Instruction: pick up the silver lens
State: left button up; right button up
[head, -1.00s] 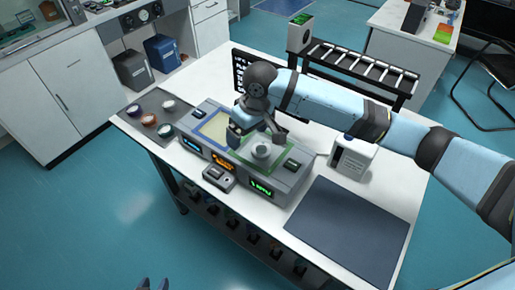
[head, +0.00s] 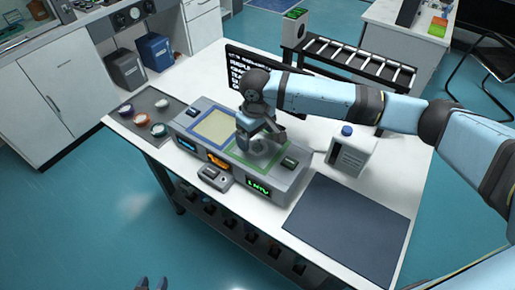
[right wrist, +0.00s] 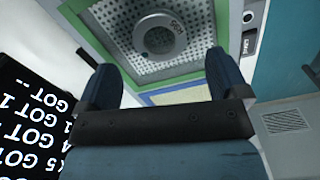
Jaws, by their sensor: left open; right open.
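The silver lens (right wrist: 158,36) is a round grey ring on a perforated metal plate with a green border, in the right wrist view. In the head view the lens (head: 261,147) is mostly hidden behind my right gripper (head: 259,136). That gripper is open over the green-bordered bay, and its two blue fingers (right wrist: 164,72) point toward the plate with the lens between and beyond them. I cannot tell whether they touch it.
The grey console (head: 212,160) also has a yellow bay with a blue border (head: 214,127). Left of it a dark tray (head: 147,105) holds several lenses. A monitor (head: 238,72) stands behind, a white jug (head: 350,152) to the right. A dark mat (head: 345,228) lies clear.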

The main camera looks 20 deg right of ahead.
aim_at(257, 147)
notch_tip(257, 147, down, 4)
jog(key=shift+s+d+f, duration=0.1)
jog(key=shift+s+f, duration=0.05)
jog(key=shift+f, duration=0.1)
jog(key=c, duration=1.1)
jog(key=shift+r, duration=0.15)
